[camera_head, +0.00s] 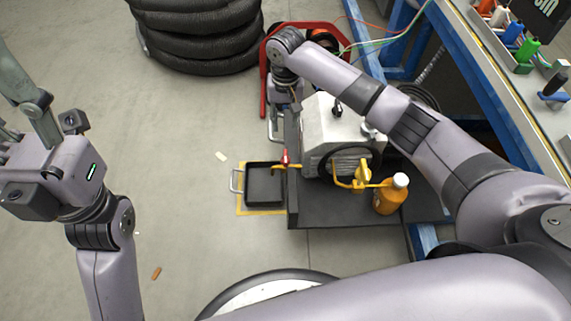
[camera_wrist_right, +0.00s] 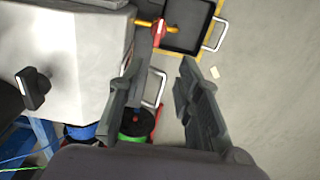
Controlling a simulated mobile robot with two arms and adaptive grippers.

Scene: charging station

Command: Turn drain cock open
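The drain cock shows as a red handle (camera_head: 286,158) on a short yellow pipe at the left side of a grey-white machine (camera_head: 328,128). In the right wrist view the red handle (camera_wrist_right: 158,33) is beyond the fingertips. A black drain tray (camera_head: 264,199) with wire handles is below the pipe's outlet. My right gripper (camera_head: 277,122) points down behind the cock, at the machine's far left corner. In the right wrist view its fingers (camera_wrist_right: 164,65) are apart, with nothing between them, and clear of the handle. My left gripper (camera_head: 18,115) is at the left edge, its fingertips cut off.
A yellow valve (camera_head: 362,172) and an orange bottle (camera_head: 390,196) are at the machine's near side. A red frame (camera_head: 264,75) stands behind my right gripper, with black coiled hose (camera_head: 205,40) farther back. A blue-framed bench (camera_head: 490,90) is at right. Floor left of the tray is mostly clear.

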